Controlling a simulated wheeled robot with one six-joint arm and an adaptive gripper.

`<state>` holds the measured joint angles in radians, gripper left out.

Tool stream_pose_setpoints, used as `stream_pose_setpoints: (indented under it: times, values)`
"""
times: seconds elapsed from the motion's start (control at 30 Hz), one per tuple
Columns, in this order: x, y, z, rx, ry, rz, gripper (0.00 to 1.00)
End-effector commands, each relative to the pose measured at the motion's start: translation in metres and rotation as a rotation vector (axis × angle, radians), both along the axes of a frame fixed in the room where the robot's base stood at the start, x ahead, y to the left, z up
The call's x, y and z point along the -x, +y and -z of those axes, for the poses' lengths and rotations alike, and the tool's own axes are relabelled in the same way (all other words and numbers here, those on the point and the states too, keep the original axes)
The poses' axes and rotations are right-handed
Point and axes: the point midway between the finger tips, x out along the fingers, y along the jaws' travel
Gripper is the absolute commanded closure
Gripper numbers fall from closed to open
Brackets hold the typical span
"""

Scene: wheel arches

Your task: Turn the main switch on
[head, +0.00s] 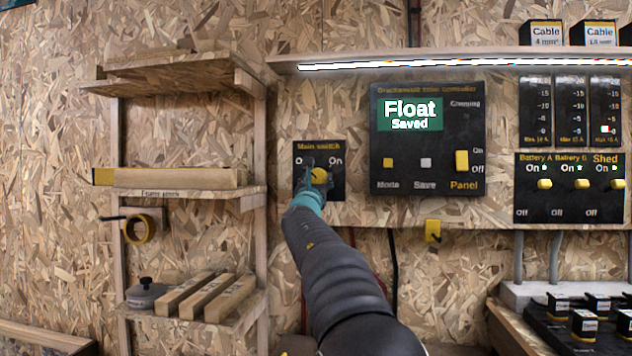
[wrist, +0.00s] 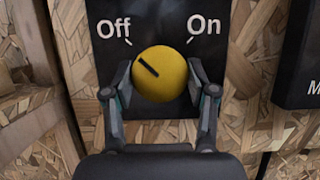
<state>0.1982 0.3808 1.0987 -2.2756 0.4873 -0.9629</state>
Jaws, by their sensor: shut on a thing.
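The main switch is a round yellow knob on a black plate (head: 334,190) fixed to the chipboard wall. In the wrist view the knob (wrist: 160,74) shows a dark pointer line that tilts up and left, towards the "Off" label (wrist: 114,29). The "On" label (wrist: 204,24) is at the upper right of the knob. My gripper (wrist: 163,88) is shut on the knob, with one finger at its left side and one at its right. In the head view my gripper (head: 318,178) covers part of the knob and plate.
A charge controller (head: 428,180) with a green "Float Saved" display is right of the switch. A wooden shelf rack (head: 262,235) stands close on the left. Battery and shed switches (head: 570,200) are further right. A lit shelf (head: 440,62) runs above.

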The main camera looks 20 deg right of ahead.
Motion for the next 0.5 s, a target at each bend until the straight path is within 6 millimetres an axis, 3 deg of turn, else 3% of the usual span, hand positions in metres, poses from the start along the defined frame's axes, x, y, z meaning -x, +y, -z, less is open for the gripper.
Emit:
stream_pose_setpoints:
  times: [0.5]
  values:
    - [-0.0016, 0.0029, -0.0003, -0.153, -0.104, -0.003, 0.78]
